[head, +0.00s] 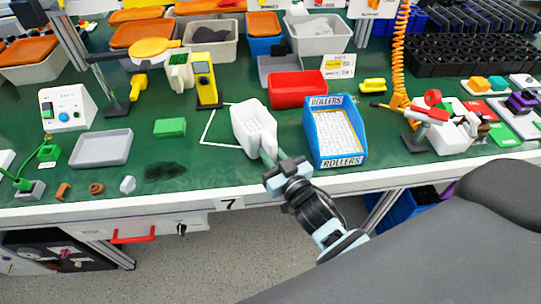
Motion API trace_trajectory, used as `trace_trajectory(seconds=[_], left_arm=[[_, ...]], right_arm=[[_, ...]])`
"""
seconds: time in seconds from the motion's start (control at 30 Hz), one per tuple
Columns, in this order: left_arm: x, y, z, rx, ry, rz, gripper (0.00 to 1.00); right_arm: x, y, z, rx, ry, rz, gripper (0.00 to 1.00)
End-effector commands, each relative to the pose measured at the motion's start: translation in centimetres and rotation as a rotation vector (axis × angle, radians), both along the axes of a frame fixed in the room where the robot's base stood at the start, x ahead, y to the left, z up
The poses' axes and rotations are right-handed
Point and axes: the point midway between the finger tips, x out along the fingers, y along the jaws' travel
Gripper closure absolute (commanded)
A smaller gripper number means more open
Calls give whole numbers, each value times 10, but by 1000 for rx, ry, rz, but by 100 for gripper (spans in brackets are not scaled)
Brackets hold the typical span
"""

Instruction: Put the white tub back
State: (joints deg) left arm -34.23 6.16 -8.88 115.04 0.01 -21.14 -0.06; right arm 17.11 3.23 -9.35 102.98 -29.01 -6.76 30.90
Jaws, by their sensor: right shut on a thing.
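The white tub (252,124) is on or just above the green bench top, near the front middle. A white outline (212,128) is marked on the bench just left of the tub, and the tub covers part of its right side. My right gripper (268,158) is shut on the front wall of the tub; its fingertips are partly hidden there. I cannot tell whether the tub touches the bench. My left gripper is out of view.
A blue ROLLERS box (311,120) stands close to the right of the tub. A red bin (297,89) is behind it. A yellow handheld device (204,82) stands behind the outline, and a green block (170,127) lies to the left. A grey tray (101,147) is further left.

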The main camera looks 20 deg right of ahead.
Motion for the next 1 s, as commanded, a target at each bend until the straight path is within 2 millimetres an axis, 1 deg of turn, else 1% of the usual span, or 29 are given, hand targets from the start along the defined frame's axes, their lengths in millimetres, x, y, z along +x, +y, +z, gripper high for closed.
trace_trajectory(seconds=[0.03,0.1,0.37,0.53,0.57,0.7,1.0], left_arm=[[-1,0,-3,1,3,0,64],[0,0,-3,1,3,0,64],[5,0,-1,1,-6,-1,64],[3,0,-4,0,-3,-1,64],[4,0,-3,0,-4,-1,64],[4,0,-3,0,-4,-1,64],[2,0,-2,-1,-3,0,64]], right_arm=[[0,0,-6,3,-2,-1,100],[0,0,-9,2,-4,0,100],[0,0,-9,1,-7,1,100],[0,0,-13,3,-5,1,100],[0,0,-14,1,-3,0,76],[0,0,-13,1,-4,0,59],[0,0,-11,0,-4,0,59]])
